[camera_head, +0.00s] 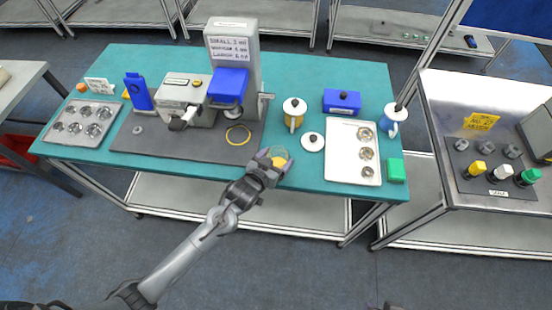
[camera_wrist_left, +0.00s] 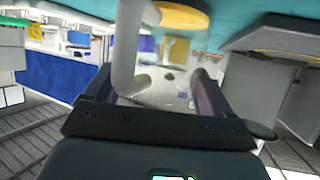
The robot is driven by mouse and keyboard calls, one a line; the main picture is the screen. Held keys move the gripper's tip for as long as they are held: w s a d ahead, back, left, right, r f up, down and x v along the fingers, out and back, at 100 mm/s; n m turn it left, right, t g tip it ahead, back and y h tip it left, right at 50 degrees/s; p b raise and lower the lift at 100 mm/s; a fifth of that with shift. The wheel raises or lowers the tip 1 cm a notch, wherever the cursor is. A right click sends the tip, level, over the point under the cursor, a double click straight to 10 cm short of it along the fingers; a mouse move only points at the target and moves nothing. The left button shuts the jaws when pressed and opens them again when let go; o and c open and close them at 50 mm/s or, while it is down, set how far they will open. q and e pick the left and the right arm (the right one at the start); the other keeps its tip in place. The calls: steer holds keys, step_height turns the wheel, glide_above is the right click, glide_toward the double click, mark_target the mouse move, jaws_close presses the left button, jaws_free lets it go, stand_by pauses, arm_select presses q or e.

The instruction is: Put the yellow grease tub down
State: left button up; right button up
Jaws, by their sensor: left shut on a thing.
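My left gripper (camera_head: 268,164) is shut on the yellow grease tub (camera_head: 279,161) near the front edge of the teal table (camera_head: 330,82). In the left wrist view my fingers (camera_wrist_left: 160,95) frame the scene. A rounded yellow surface (camera_wrist_left: 183,15) and a pale curved piece (camera_wrist_left: 130,50) show above them; I cannot tell whether they belong to the tub.
A grey mat (camera_head: 190,146) with a yellow ring (camera_head: 238,135) lies to the left.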

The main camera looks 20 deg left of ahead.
arm_select(q)
steer(key=shift+f, duration=0.1)
steer(key=o, duration=0.9)
